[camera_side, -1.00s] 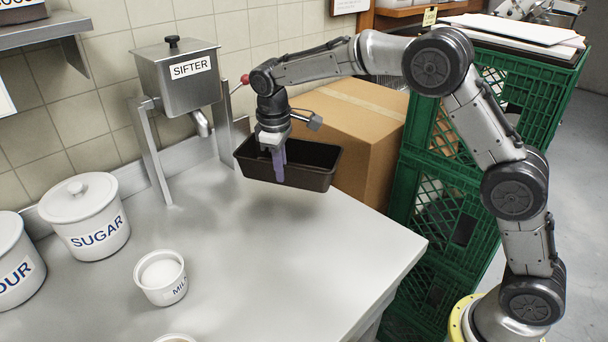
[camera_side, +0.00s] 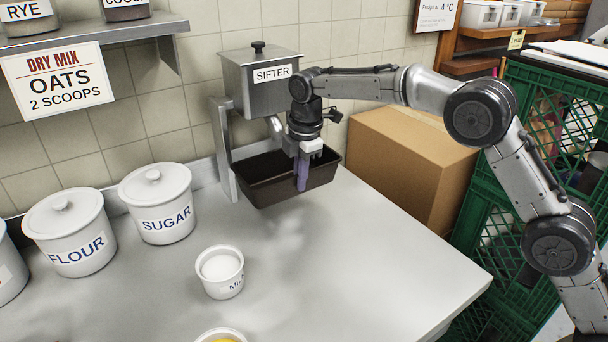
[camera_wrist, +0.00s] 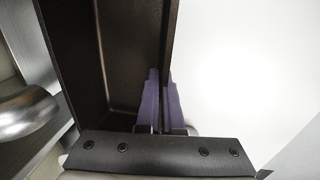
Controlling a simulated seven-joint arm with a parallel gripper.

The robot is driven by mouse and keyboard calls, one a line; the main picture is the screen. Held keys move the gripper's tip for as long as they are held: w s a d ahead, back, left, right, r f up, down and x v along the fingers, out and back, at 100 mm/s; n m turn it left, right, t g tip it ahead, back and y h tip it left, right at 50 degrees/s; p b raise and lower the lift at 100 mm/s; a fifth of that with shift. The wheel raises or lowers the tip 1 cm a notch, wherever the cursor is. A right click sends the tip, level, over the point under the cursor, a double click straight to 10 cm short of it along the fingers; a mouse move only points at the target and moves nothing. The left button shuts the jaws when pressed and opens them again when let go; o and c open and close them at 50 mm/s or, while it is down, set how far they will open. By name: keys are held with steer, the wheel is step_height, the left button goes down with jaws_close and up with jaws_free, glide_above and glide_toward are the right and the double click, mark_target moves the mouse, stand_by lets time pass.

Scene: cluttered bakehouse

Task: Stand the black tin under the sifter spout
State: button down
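The black tin (camera_side: 276,192) is upright and held by its near wall; its shadow lies apart below it, so it hangs a little above the steel bench. My gripper (camera_side: 302,182) is shut on that wall. In the wrist view the purple fingers (camera_wrist: 160,98) pinch the wall of the tin (camera_wrist: 128,55). The sifter (camera_side: 250,92) stands at the back on a metal stand. Its spout (camera_side: 275,127) is partly hidden by my gripper. In the wrist view the spout (camera_wrist: 28,108) shows to the left, outside the tin's wall. The inside of the tin looks empty.
A cardboard box (camera_side: 400,165) stands close to the right of the tin. Sugar (camera_side: 158,205) and flour (camera_side: 70,235) canisters stand at left. A milk cup (camera_side: 220,272) sits in front. The bench (camera_side: 350,270) is clear at front right. Green crates (camera_side: 490,200) stand beyond.

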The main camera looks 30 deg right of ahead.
steer(key=shift+f, duration=2.85)
steer(key=shift+f, duration=0.6)
steer(key=c, duration=1)
jaws_free()
